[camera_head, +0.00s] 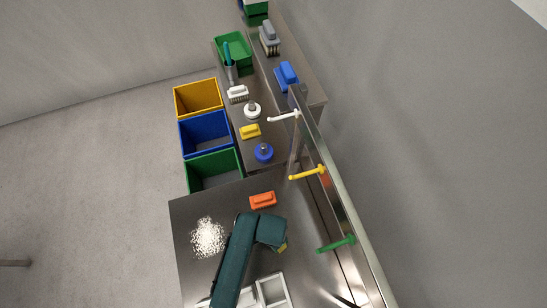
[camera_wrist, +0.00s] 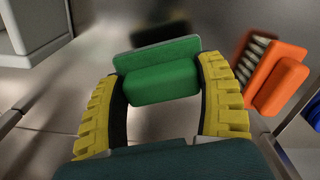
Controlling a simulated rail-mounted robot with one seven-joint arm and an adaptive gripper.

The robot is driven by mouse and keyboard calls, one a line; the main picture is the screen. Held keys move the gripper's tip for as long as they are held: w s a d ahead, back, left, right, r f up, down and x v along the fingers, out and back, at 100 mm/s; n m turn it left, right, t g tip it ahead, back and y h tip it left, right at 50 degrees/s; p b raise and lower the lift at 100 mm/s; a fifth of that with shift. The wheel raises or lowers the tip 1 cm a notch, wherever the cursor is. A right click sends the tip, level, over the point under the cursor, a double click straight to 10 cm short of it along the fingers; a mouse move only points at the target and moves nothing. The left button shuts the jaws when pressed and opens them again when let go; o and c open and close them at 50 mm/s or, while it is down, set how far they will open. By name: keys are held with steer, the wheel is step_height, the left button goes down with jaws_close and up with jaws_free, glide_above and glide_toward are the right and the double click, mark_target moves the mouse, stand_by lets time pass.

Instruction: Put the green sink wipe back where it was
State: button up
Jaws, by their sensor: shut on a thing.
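The green sink wipe (camera_wrist: 160,72) shows in the wrist view as a green block with a flatter, darker green pad behind it. It sits between the two yellow ribbed fingers of my gripper (camera_wrist: 163,100), which is shut on it. A dark shadow lies on the metal surface beyond the wipe. In the head view my gripper (camera_head: 282,247) shows only as a bit of yellow beside my teal arm, over the metal table (camera_head: 185,215). The arm hides the wipe there.
An orange brush (camera_head: 263,200) lies close by, at right in the wrist view (camera_wrist: 278,80). White trays (camera_head: 270,291) and white powder (camera_head: 208,238) are on the table. Green (camera_head: 336,244), yellow (camera_head: 307,173) and white (camera_head: 284,116) handles stick out along the right rail. Bins stand beyond.

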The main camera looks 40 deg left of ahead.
steer(key=shift+f, duration=1.7)
steer(key=shift+f, duration=0.1)
steer(key=o, duration=1.1)
step_height(320, 180, up, 12)
steer(key=shift+r+p, duration=0.15)
steer(key=shift+p, duration=0.25)
